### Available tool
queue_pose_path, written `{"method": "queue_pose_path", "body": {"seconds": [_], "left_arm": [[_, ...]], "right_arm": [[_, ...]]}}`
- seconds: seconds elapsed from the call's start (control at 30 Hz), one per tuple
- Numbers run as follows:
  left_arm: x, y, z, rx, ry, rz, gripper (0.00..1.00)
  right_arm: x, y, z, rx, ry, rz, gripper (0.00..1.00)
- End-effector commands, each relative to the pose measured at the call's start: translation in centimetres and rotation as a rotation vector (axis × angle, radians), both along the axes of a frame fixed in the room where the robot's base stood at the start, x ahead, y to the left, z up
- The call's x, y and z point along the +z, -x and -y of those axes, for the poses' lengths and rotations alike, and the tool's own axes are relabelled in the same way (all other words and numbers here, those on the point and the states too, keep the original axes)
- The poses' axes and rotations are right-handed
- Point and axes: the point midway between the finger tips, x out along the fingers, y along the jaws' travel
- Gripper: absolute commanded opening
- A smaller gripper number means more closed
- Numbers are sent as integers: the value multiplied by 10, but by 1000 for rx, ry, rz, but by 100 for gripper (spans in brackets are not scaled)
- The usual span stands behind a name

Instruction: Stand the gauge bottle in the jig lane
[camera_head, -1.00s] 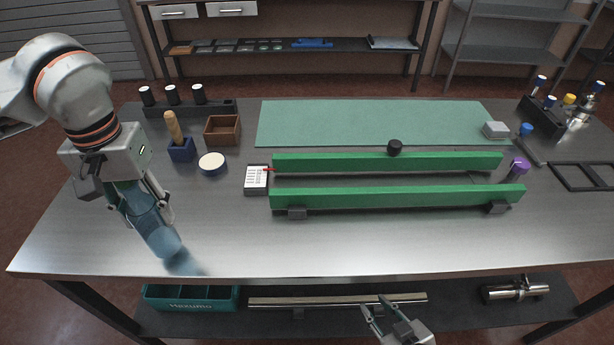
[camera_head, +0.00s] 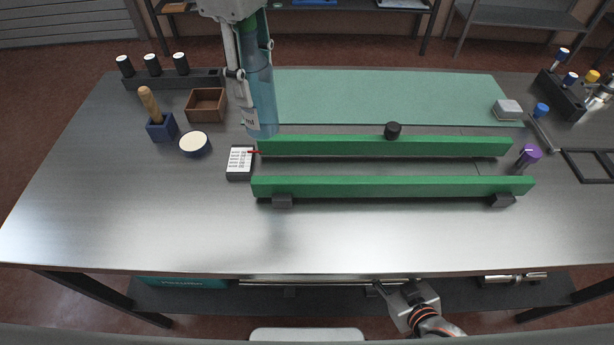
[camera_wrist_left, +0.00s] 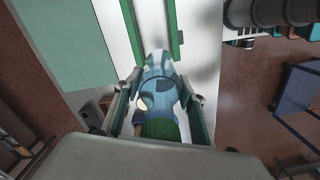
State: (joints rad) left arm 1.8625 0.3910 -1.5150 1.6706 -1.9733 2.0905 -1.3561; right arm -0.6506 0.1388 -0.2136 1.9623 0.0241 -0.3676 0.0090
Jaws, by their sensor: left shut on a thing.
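The gauge bottle (camera_head: 262,100) is translucent blue with a pale label low on its side. My left gripper (camera_head: 248,72) is shut on it and holds it nearly upright. In the head view its base overlaps the left end of the far green rail (camera_head: 450,147). In the left wrist view the bottle (camera_wrist_left: 160,88), green end nearest, lines up with the gap between the rails. The jig lane (camera_head: 390,167) is the strip between the far rail and the near green rail (camera_head: 390,187). Height above the table is hard to tell. My right gripper (camera_head: 378,287) seems open and empty, beyond the front edge.
A white printed card block (camera_head: 240,162) with a red pointer sits at the lane's left end. A black knob (camera_head: 392,130) stands at the far rail. A round tin (camera_head: 194,144), wooden box (camera_head: 206,104) and purple-topped item (camera_head: 529,155) stand nearby. The table front is clear.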

Motion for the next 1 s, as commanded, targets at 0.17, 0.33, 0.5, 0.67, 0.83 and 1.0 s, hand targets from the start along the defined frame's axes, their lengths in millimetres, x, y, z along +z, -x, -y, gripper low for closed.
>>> {"method": "queue_pose_path", "body": {"seconds": [0.17, 0.33, 0.5, 0.67, 0.83, 1.0], "left_arm": [[31, 0, 40, 266, -14, 8, 19], [49, 3, 67, 463, -22, 13, 19], [57, 5, 79, 562, -25, 16, 19], [38, 6, 81, 580, -27, 11, 19], [-3, 6, 81, 578, -27, 10, 19], [-44, 6, 80, 578, -26, 10, 19]], "right_arm": [[0, 0, 0, 0, 0, 0, 40], [1, 0, 0, -1, 1, 0, 40], [1, -1, 1, -1, 1, 0, 40], [-1, -1, 1, -1, 1, 0, 40], [-4, 0, 1, -1, 1, -1, 40], [-4, -1, 1, 0, 2, 0, 40]]}}
